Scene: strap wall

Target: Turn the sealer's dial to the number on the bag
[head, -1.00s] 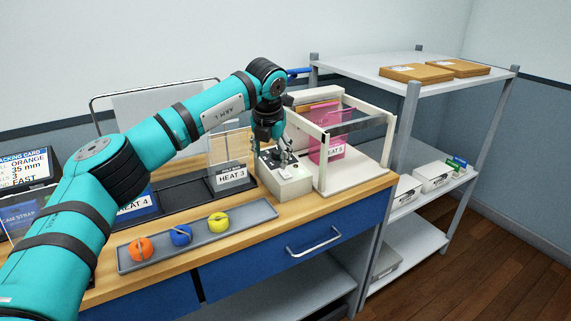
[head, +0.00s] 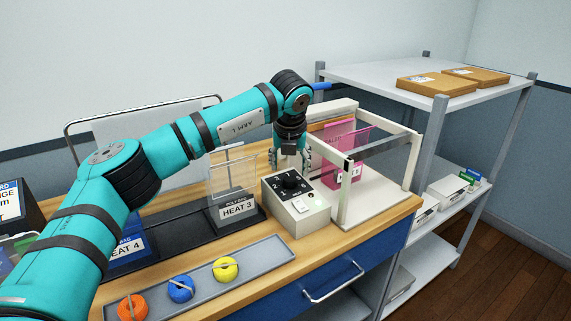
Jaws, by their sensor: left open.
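The sealer's pale control box (head: 297,214) stands on the bench, with a black dial (head: 291,182) on its dark, numbered top panel. The dial's setting is too small to read. My left gripper (head: 289,164) is open, pointing down just behind and above the dial. Its fingers look empty and apart from the dial, though the exact gap is hard to tell. A pink bag (head: 340,142) stands inside the sealer's white frame (head: 411,165). The frame's dark bar crosses the bag, and its label is partly hidden, so I cannot read its number now. My right gripper is not in view.
A clear pouch stand labelled HEAT 3 (head: 238,210) is left of the control box, and a blue HEAT 4 holder (head: 127,243) is farther left. A shelf rack (head: 440,103) stands right.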

